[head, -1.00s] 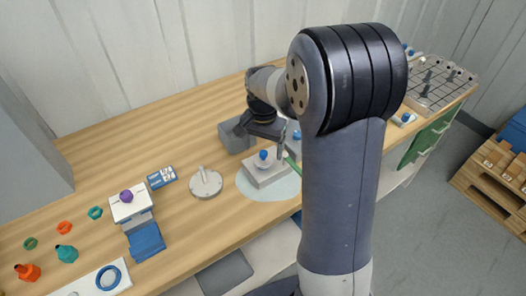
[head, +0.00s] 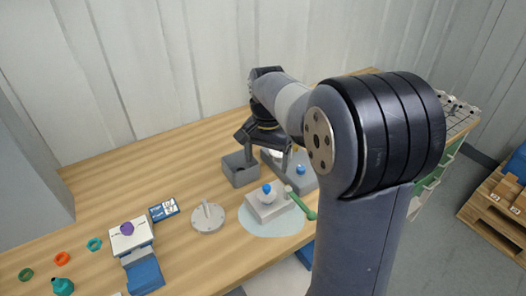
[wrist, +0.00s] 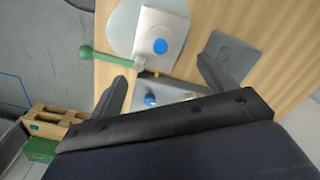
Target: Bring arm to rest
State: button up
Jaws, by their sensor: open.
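My gripper (head: 265,148) is open and empty, held above the workbench over the grey open box and the grey block with a blue knob. In the wrist view its two fingers (wrist: 162,88) stand wide apart with nothing held between them. My own arm fills the right of the head view and hides part of the bench behind it. Below the gripper, a pale block with a blue ball (head: 266,205) sits on a light round mat (head: 262,229); it also shows in the wrist view (wrist: 165,25). A green-handled tool (head: 303,207) lies against that block.
A grey open box (head: 238,172) and a grey block with a blue knob (head: 303,180) stand near the gripper. A round grey disc with a post (head: 208,222) lies left. A white stand with a purple ball (head: 130,240) is farther left. The back left bench is clear.

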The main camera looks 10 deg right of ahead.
aim_at(267, 187)
notch_tip(267, 187, down, 11)
jog(key=shift+r+p, duration=0.2)
jog(key=shift+p, duration=0.1)
jog(key=shift+r+p, duration=0.45)
jog(key=shift+r, duration=0.05)
jog(key=shift+r+p, duration=0.45)
jog(key=shift+r, duration=0.25)
